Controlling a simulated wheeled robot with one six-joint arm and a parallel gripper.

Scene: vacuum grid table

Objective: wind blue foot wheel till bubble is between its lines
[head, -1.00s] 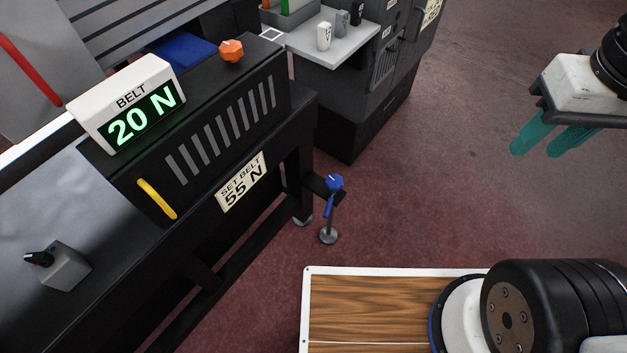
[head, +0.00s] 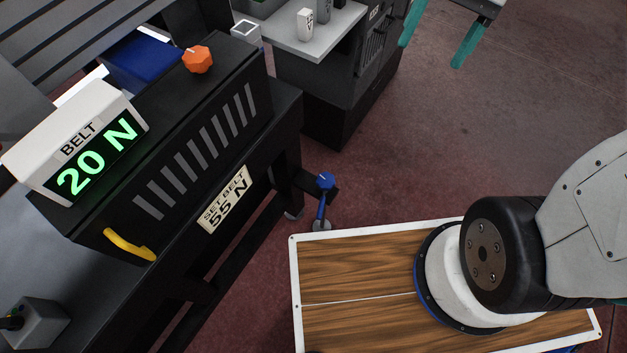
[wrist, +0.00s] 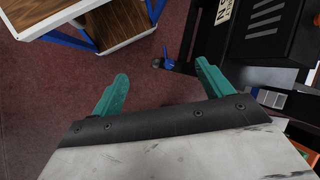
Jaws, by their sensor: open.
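The blue foot wheel (head: 325,181) sits on a bracket at the near corner leg of the black machine, above a blue stem and a round grey foot on the floor. It also shows in the wrist view (wrist: 168,62), small, beyond and between my fingertips. My gripper (head: 437,40) is at the top right of the head view, with teal fingers apart and empty. In the wrist view my gripper (wrist: 160,82) is open over the floor, well away from the wheel. I cannot make out a bubble or its lines in either view.
The black machine (head: 160,165) carries a BELT display (head: 98,157) reading 20 N, an orange knob (head: 198,60), a yellow handle (head: 130,246) and a "SET BELT 55 N" plate (head: 225,199). A grey shelf (head: 315,40) stands behind. Red floor (head: 400,150) is clear right of the wheel.

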